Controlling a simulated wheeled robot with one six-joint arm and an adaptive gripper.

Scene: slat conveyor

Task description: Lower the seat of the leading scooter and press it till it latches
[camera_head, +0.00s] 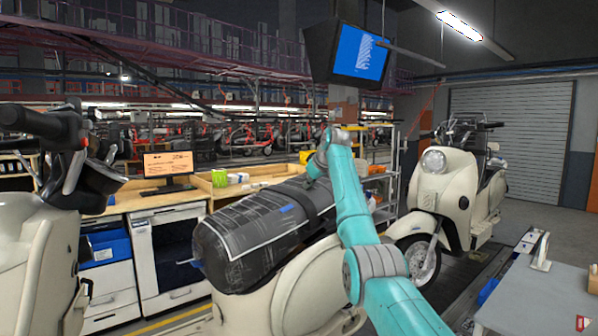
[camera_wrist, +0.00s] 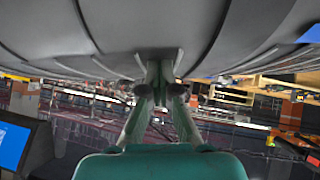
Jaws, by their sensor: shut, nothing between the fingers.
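The near cream scooter's seat (camera_head: 262,232) is long, dark grey and wrapped in printed film with a strap across it. It lies along the scooter's cream body (camera_head: 305,290), sloping up to the right; whether its underside meets the body cannot be told. My arm reaches over from the lower right, and my wrist (camera_head: 318,165) is at the seat's far upper end. My fingertips are hidden in the head view. In the wrist view my gripper (camera_wrist: 161,82) is shut and empty, its tips at the edge of the grey seat surface (camera_wrist: 95,35). Contact looks likely but is unclear.
The near scooter's handlebar (camera_head: 60,130) rises at the left. Another cream scooter (camera_head: 450,190) stands behind at the right. A workbench (camera_head: 195,195) with a monitor (camera_head: 168,165) runs beyond the seat. A screen (camera_head: 350,55) hangs above. A grey table (camera_head: 540,300) is at lower right.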

